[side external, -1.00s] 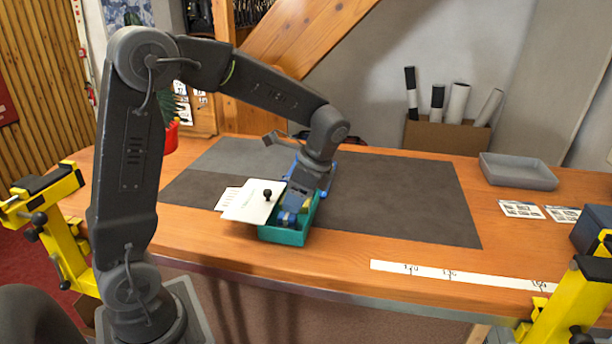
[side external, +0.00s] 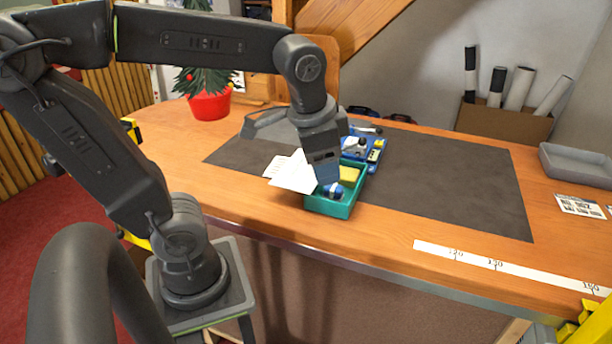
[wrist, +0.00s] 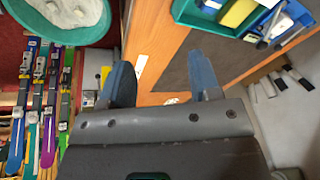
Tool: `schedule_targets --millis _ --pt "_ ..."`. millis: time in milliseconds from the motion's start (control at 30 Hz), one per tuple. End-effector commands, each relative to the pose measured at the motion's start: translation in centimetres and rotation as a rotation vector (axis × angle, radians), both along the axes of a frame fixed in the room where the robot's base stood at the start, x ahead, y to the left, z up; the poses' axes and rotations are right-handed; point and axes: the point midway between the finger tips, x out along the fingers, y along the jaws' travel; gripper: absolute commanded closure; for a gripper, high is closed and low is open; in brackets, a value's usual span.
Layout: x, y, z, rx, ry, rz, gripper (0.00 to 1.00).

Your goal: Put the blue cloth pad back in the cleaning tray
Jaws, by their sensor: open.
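A teal tray (side external: 322,208), which I take as the cleaning tray, stands near the bench's front edge in the side view. In it are a yellow block (side external: 348,174) and a rounded blue thing with a white band (side external: 334,192); this may be the blue cloth pad, but I cannot be sure. My gripper (side external: 327,181) is over the tray, just above the blue thing, and hides part of the inside. In the wrist view my gripper (wrist: 162,84) has its blue fingers wide apart with nothing between them. The teal tray (wrist: 205,13) shows there at the upper right.
A blue tray with small items (side external: 374,160) stands right behind the teal tray. White sheets (side external: 288,172) lie at its left. A red plant pot (side external: 210,104) stands at the back left. A grey tray (side external: 578,166) is at the right. The dark mat (side external: 450,185) is clear on its right.

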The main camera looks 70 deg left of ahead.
Motion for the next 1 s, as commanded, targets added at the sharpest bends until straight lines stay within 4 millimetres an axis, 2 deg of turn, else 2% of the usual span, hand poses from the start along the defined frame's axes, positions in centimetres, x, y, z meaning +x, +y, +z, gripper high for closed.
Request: schedule_targets --millis 33,100,300,1000 --pt "-1.3 -0.5 -0.2 -0.034 -0.06 0.044 0.43" --pt "-2.5 -1.1 -0.5 -0.081 -0.128 0.104 0.43" --pt "-4.1 -2.0 -1.3 -0.169 -0.229 0.203 0.43" --pt "-4.3 -2.0 -1.4 -0.178 -0.238 0.214 0.43"
